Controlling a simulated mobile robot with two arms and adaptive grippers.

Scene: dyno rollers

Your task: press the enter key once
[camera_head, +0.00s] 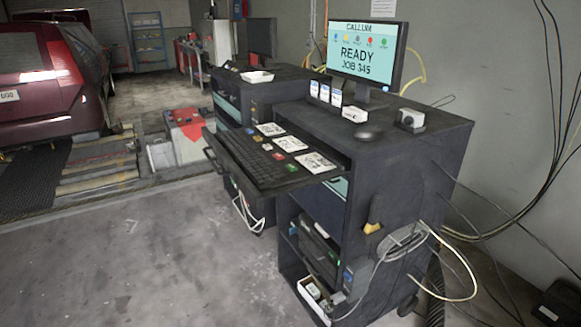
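A dark keyboard (248,155) lies on the pull-out tray (292,185) of a black cabinet. Its keys are small, and I cannot tell which one is the enter key. A red patch (279,155) and a green patch (291,168) show near its right part. The monitor (366,54) on top of the cabinet reads "CALLUM", "READY" and "JOB 345". Neither of my grippers is in view, and nothing is touching the keyboard.
Printed cards (316,162) lie beside the keyboard on the tray. A mouse (368,132) and small boxes stand on the black cabinet (400,160). Cables hang at its right side. A dark red car (50,75) is at the left. The floor (130,260) in front is clear.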

